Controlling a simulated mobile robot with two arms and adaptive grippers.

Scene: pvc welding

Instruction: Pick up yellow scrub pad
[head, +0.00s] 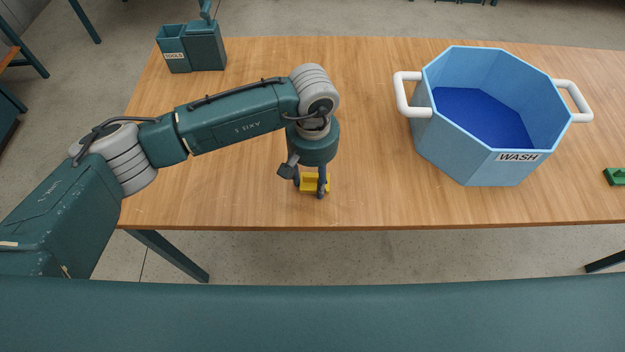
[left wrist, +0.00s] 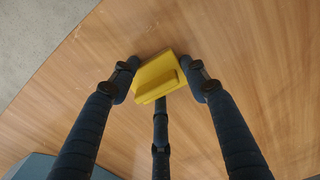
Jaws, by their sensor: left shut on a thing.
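The yellow scrub pad (head: 309,182) is at the front of the wooden table, left of the picture's middle in the head view. My left gripper (head: 311,187) points down over it, with its fingers on both sides of the pad. In the left wrist view the pad (left wrist: 158,77) shows a raised block on its face, and the gripper's fingers (left wrist: 164,82) are closed on it. The pad is at or just above the tabletop; I cannot tell whether it touches the wood. My right gripper is not in view.
A blue eight-sided tub (head: 465,150) with white handles and a WASH label stands on the table (head: 370,130) at the right. A dark green TOOLS holder (head: 190,48) stands at the back left. A green piece (head: 615,177) lies at the right edge. The table between is clear.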

